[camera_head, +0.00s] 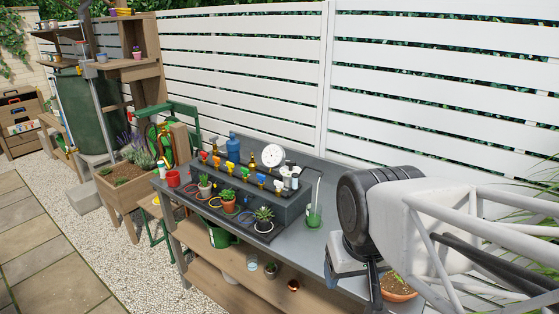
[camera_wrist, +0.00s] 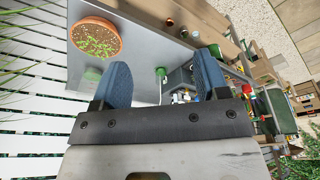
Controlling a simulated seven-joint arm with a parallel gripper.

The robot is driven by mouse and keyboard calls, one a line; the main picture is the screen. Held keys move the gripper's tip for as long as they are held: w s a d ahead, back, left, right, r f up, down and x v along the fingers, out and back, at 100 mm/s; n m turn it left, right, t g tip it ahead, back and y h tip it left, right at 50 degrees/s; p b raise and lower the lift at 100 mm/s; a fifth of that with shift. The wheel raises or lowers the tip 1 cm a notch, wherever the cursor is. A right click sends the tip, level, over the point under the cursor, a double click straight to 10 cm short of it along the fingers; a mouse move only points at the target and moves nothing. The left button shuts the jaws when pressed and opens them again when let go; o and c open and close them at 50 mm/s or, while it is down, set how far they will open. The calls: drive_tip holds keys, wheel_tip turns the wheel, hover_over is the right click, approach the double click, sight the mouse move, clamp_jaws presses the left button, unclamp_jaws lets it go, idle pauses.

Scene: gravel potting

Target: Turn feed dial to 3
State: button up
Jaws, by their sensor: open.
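A round white dial face (camera_head: 273,155) stands at the back of the grey bench, behind a dark raised box carrying coloured taps. It may be the feed dial, but its markings and pointer are too small to read. A small white device (camera_head: 290,178) sits to its right. My gripper (camera_wrist: 162,82) is open and empty, with two blue fingers spread apart in the wrist view. In the head view my wrist is over the right part of the bench, well away from the dial. I cannot make out the dial in the wrist view.
A green cup (camera_head: 313,219) stands on the bench between the box and my arm. A terracotta pot (camera_wrist: 95,37) is near my gripper. Small potted plants (camera_head: 228,199) line the front of the box, with coloured taps (camera_head: 262,180) above. A white slatted fence (camera_head: 430,90) runs behind.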

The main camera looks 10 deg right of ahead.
drive_tip(key=shift+w+r, duration=0.3)
drive_tip(key=shift+w, duration=0.25)
drive_tip(key=c, duration=0.5)
drive_tip(key=w+r+m, duration=0.1)
drive_tip(key=w, duration=0.3)
drive_tip(key=w+r+m, duration=0.2)
drive_tip(key=w, duration=0.3)
drive_tip(key=w+r+m, duration=0.2)
drive_tip(key=w, duration=0.3)
drive_tip(key=shift+w+d+r+g, duration=0.15)
drive_tip(key=shift+w+g, duration=0.1)
drive_tip(key=shift+g, duration=0.05)
drive_tip(key=m+g, duration=0.2)
drive_tip(key=m, duration=1.3)
hover_over(291, 166)
wheel_tip(291, 166, down, 9)
drive_tip(key=shift+w+d+m, duration=0.1)
drive_tip(key=shift+w+m, duration=0.25)
drive_tip(key=shift+m, duration=0.05)
drive_tip(key=shift+f, duration=0.2)
drive_tip(key=shift+f, duration=3.85)
